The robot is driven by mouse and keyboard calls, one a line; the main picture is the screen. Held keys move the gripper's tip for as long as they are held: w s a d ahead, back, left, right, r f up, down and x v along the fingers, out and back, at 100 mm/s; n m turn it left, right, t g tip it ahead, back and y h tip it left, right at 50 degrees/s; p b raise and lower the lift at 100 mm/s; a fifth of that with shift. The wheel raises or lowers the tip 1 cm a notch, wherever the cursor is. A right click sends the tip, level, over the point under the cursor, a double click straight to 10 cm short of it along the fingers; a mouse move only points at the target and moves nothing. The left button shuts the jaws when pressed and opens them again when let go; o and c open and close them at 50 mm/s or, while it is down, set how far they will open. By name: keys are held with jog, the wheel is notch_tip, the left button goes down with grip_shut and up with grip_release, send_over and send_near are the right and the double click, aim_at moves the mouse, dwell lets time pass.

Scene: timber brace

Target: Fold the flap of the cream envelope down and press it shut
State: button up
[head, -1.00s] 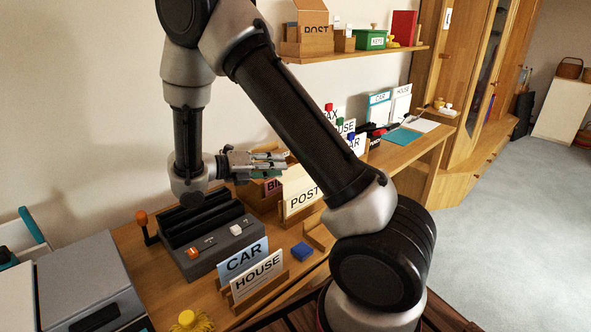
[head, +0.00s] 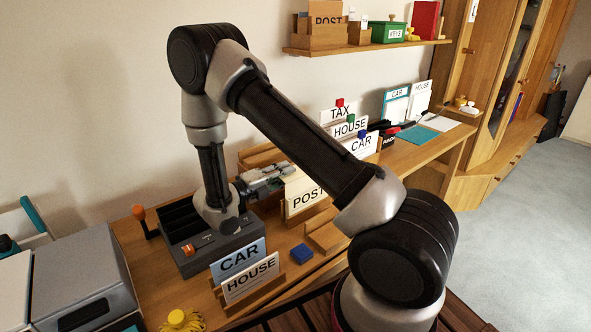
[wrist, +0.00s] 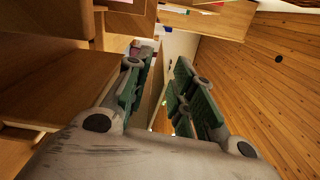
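My gripper (head: 280,174) is low over the desk, beside and behind the wooden holder marked POST (head: 305,198). A plain cream sheet (head: 298,184) stands upright in that holder; I cannot tell if it is the cream envelope, and no flap is clear. In the wrist view my gripper (wrist: 162,88) has its two green-padded fingers apart, with a gap between them. A thin pale strip (wrist: 158,108) shows in the gap; I cannot tell what it is. The gripper seems to hold nothing. My arm hides part of the desk.
Holders marked CAR (head: 240,262) and HOUSE (head: 250,280) stand at the front, near a blue block (head: 302,253). A grey device (head: 190,255) with an orange knob is left. Cards marked TAX (head: 340,113) stand farther back. A shelf (head: 370,46) hangs above.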

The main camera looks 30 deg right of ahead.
jog(key=shift+w+d, duration=0.2)
jog(key=shift+d, duration=0.8)
jog(key=shift+w+d, duration=0.2)
jog(key=shift+d, duration=0.75)
grip_shut()
